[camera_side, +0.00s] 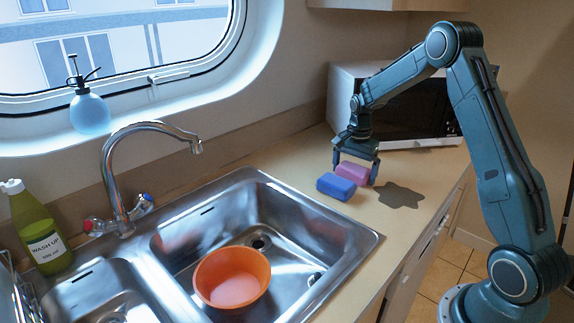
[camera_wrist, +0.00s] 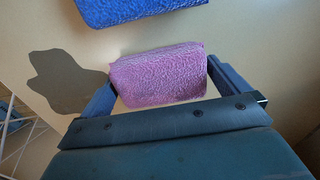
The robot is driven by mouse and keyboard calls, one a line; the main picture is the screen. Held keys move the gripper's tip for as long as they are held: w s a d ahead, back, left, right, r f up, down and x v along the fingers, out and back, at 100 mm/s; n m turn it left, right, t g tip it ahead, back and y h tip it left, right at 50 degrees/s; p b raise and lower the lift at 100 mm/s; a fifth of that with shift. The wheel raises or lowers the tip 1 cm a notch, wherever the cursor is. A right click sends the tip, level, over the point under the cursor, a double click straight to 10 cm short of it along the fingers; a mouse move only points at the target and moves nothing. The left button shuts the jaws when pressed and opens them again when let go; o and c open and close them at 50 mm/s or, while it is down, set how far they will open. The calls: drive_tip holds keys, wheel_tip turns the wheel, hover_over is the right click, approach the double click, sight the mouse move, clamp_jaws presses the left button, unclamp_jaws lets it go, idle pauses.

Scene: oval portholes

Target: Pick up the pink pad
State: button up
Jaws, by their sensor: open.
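The pink pad (camera_side: 352,173) lies on the counter just behind a blue pad (camera_side: 336,186), in front of the microwave. My gripper (camera_side: 356,176) is open and points down over the pink pad. In the wrist view the pink pad (camera_wrist: 159,75) sits between the two fingers of my gripper (camera_wrist: 160,82), with the left finger near its left end and the right finger close to its right end. I cannot tell whether either finger touches it. The blue pad (camera_wrist: 140,8) is beyond it at the top of the wrist view, with a narrow gap between them.
A microwave (camera_side: 405,110) stands behind the pads. The steel sink (camera_side: 335,237) with an orange bowl (camera_side: 232,277) in it is front left. A tap (camera_side: 115,180), a green bottle (camera_side: 38,230) and a spray bottle (camera_side: 89,112) are farther left. A dark patch (camera_side: 400,196) lies on otherwise clear counter at right.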

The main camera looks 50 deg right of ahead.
sight(355, 167)
idle(0.3)
drive_tip(key=c, duration=0.7)
drive_tip(key=shift+r, duration=0.15)
wheel_tip(355, 167, up, 20)
idle(0.4)
idle(0.4)
